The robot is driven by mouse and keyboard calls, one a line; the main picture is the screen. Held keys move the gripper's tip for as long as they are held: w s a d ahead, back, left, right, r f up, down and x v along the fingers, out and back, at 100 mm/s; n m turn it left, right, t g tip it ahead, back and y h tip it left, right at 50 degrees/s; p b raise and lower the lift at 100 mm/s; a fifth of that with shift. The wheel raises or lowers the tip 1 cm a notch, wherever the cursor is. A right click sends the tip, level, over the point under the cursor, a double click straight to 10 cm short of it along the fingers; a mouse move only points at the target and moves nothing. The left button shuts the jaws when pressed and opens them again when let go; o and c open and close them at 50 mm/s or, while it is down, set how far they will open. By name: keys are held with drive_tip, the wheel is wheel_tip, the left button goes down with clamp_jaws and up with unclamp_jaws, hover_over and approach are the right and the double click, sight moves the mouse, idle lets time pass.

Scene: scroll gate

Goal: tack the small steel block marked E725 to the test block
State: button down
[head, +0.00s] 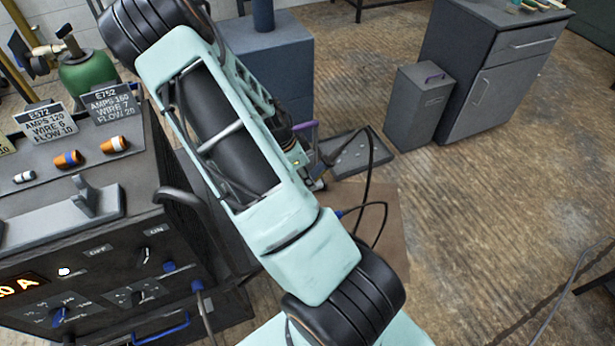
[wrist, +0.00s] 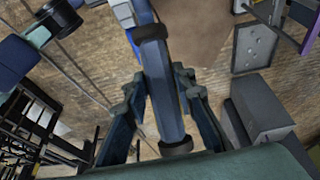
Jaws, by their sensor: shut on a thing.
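My gripper (wrist: 160,84) is shut around a long blue-grey handle (wrist: 163,75) with black collars in the wrist view. The handle may be a welding torch; its working end is out of sight. In the head view my arm covers the middle, and the gripper is mostly hidden behind it. I cannot make out a small steel block marked E725 or the test block in either view. The welding machine (head: 100,225) stands at the left of the head view. Its readable cards are E572 (head: 45,122) and E752 (head: 107,103).
A green gas bottle (head: 88,77) stands behind the machine. A low grey tray (head: 350,158) lies on the floor beside a grey bin (head: 418,108) and a cabinet (head: 490,65). Dark cables loop near my arm. The floor at right (head: 500,200) is mostly clear.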

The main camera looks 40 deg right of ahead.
sight(328, 158)
drive_tip(key=shift+w+a+f, duration=0.1)
drive_tip(key=shift+a+f, duration=0.15)
drive_tip(key=shift+f, duration=0.05)
idle(0.4)
drive_tip(key=shift+a+f+b, duration=0.15)
drive_tip(key=shift+b, duration=0.15)
idle(0.3)
idle(0.6)
drive_tip(key=shift+s+d+r+p, duration=0.25)
drive_tip(key=shift+d+r+p, duration=0.3)
drive_tip(key=shift+d+r, duration=0.65)
drive_tip(key=shift+s+d+r+p, duration=0.25)
drive_tip(key=shift+d+r+p, duration=0.3)
drive_tip(key=shift+d+r, duration=0.55)
drive_tip(key=shift+s+d+r+p, duration=0.25)
drive_tip(key=shift+d+r+p, duration=0.3)
drive_tip(key=shift+d+r, duration=0.65)
drive_tip(key=shift+a, duration=0.1)
